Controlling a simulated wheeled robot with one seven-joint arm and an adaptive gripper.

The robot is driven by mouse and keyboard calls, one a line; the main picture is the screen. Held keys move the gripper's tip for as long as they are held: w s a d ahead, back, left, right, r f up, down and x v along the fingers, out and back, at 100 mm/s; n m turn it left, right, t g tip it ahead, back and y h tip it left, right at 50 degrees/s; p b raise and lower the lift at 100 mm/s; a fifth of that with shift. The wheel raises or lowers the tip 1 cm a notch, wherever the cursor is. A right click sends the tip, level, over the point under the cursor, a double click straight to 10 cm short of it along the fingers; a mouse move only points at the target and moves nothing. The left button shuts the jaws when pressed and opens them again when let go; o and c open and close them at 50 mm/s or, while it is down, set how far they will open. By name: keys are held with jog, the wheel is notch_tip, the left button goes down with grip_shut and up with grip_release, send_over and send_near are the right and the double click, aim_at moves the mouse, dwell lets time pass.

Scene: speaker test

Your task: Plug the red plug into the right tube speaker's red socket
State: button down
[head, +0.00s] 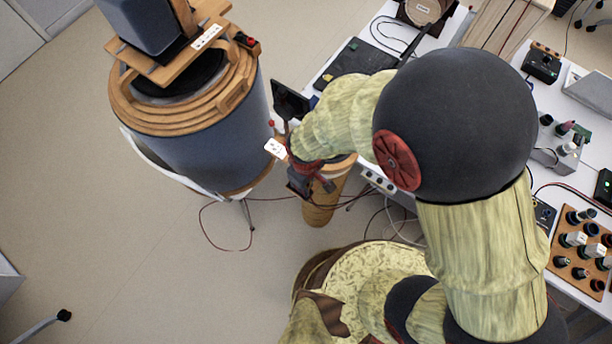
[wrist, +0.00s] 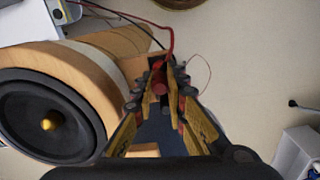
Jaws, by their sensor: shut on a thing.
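My gripper (wrist: 160,80) is shut on the red plug (wrist: 160,88), which sits between the fingertips in the wrist view. A red cable (wrist: 169,42) runs from the plug up and left. A wooden tube speaker (wrist: 90,58) with a black cone (wrist: 58,120) and gold centre lies left of the fingers. In the head view my gripper (head: 312,184) hangs over a smaller wooden tube (head: 322,208), partly hidden by my arm. I cannot tell whether the plug touches anything. I cannot make out the red socket for certain.
A large blue drum-like body with wooden rings (head: 165,117) stands left of my gripper. A white bench (head: 550,185) with several devices is on the right. A loose dark red cable (head: 207,232) hangs over the floor.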

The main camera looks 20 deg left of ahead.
jog(key=shift+f+b, duration=0.6)
jog(key=shift+f, duration=0.3)
dwell(0.7)
jog(key=c, duration=1.8)
grip_release()
jog(key=shift+o, duration=0.4)
jog(key=shift+r, duration=0.1)
jog(key=shift+r+p, duration=2.85)
jog(key=shift+r, duration=0.85)
